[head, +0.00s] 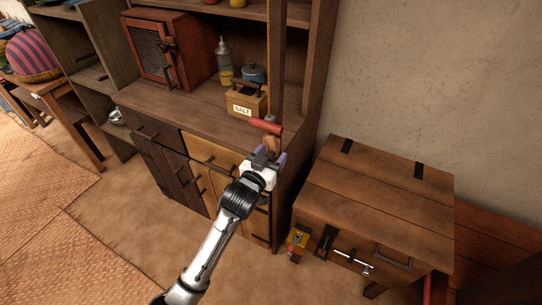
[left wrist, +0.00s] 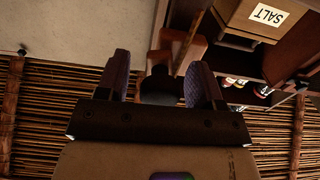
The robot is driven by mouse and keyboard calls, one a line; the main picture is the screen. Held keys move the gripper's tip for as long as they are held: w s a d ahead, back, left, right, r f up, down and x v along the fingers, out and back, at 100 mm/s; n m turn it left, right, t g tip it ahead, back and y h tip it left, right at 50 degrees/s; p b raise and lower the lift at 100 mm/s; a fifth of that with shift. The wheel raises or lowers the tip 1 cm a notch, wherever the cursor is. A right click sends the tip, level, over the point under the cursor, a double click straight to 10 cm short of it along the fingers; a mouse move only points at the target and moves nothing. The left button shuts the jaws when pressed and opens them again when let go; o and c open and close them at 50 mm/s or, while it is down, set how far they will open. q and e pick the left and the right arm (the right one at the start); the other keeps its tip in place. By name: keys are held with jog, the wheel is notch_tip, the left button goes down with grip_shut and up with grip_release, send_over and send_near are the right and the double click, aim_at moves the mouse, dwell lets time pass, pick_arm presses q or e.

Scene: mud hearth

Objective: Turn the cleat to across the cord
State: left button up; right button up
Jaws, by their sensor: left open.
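A brown wooden cleat (head: 271,145) sits on the front post of the dresser, just below a red bar (head: 266,126). A thin cord (head: 268,70) runs down along the post to the red bar. My left gripper (head: 267,157) is open, with its purple fingertips at the cleat. In the left wrist view, a brown wooden piece, likely the cleat (left wrist: 182,48), shows between and beyond the open fingers (left wrist: 160,66). Contact with it cannot be told. The cleat's exact angle to the cord is partly hidden by my gripper. My right gripper is not in view.
A wooden chest (head: 375,190) stands close on the right. Open floor (head: 130,215) lies to the left.

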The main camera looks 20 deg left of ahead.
pick_arm(q)
jog(key=c, duration=0.9)
jog(key=shift+r+n+p, duration=0.1)
jog(key=shift+n+p, duration=0.2)
jog(key=shift+p, duration=0.3)
jog(key=n+p, duration=0.6)
jog(key=p, duration=0.2)
jog(key=shift+r+n, duration=0.15)
jog(key=shift+n, duration=0.15)
jog(key=n+p, duration=0.3)
jog(key=shift+n, duration=0.3)
jog(key=shift+n+p, duration=0.5)
jog(key=shift+n, duration=0.6)
jog(key=shift+f+n+p, duration=0.25)
jog(key=shift+n+p, duration=0.1)
jog(key=shift+n, duration=0.75)
